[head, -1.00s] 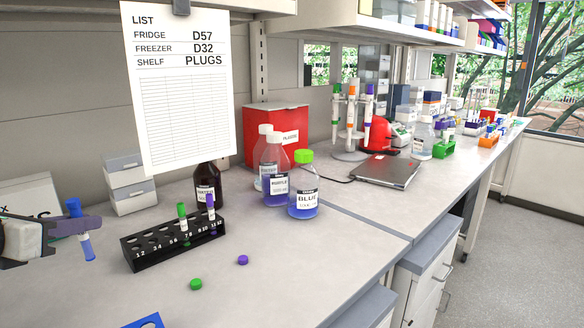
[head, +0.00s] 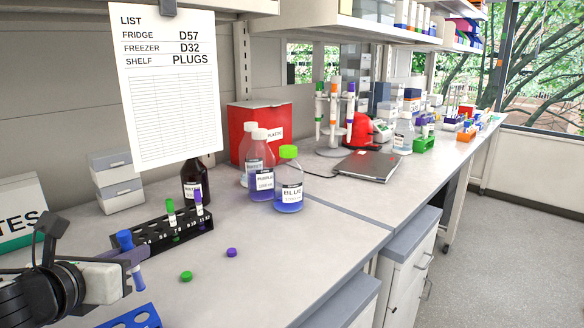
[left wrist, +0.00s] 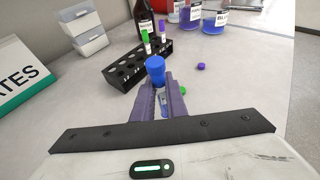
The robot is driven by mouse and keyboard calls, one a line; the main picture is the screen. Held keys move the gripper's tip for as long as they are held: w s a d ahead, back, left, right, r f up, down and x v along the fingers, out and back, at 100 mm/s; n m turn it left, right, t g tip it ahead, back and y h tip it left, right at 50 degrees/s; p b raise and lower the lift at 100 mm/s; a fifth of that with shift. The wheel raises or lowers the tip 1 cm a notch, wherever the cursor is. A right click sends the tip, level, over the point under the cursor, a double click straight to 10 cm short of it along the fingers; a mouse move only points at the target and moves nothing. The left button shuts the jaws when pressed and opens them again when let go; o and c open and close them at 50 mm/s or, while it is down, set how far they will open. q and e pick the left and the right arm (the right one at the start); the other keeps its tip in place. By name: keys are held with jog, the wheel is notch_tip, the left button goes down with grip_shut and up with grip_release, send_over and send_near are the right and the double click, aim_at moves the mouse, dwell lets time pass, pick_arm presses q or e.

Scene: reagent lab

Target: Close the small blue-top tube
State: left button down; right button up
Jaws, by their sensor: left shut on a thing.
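The small blue-top tube (head: 139,280) is in my left gripper (head: 133,271), held above the counter in front of the black rack and tilted slightly in the head view. Its blue cap (head: 125,240) is at the upper end, above the fingers. In the left wrist view the blue cap (left wrist: 155,68) stands clear above the fingertips, and the two purple fingers (left wrist: 162,100) are shut on the tube body from both sides. I cannot tell whether the cap is fully pressed down. My right gripper is not in view.
The black rack (head: 160,235) holds a green-top tube (head: 171,208) and a purple-top tube (head: 198,200). A green cap (head: 186,276) and a purple cap (head: 231,252) lie on the counter. A blue rack (head: 135,318) is at the front edge. Bottles (head: 289,187) stand behind.

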pick_arm(q)
jog(key=s+d+r, duration=0.2)
jog(key=s+d, duration=0.1)
jog(key=d, duration=0.8)
jog(key=shift+s+r+m, duration=0.15)
jog(key=shift+r+m, duration=0.15)
jog(key=shift+r, duration=0.1)
jog(key=shift+d+f, duration=0.1)
jog(key=shift+d, duration=0.1)
jog(key=d+f+m+g+h, duration=0.1)
jog(key=d+f+m+h, duration=0.3)
jog(key=d, duration=0.6)
jog(key=d+f+m+g+h, duration=0.2)
jog(key=d+f+m+h, duration=0.2)
jog(key=d, duration=0.6)
jog(key=shift+d+f+h, duration=0.2)
jog(key=shift+f+h, duration=0.4)
jog(key=shift+f, duration=0.1)
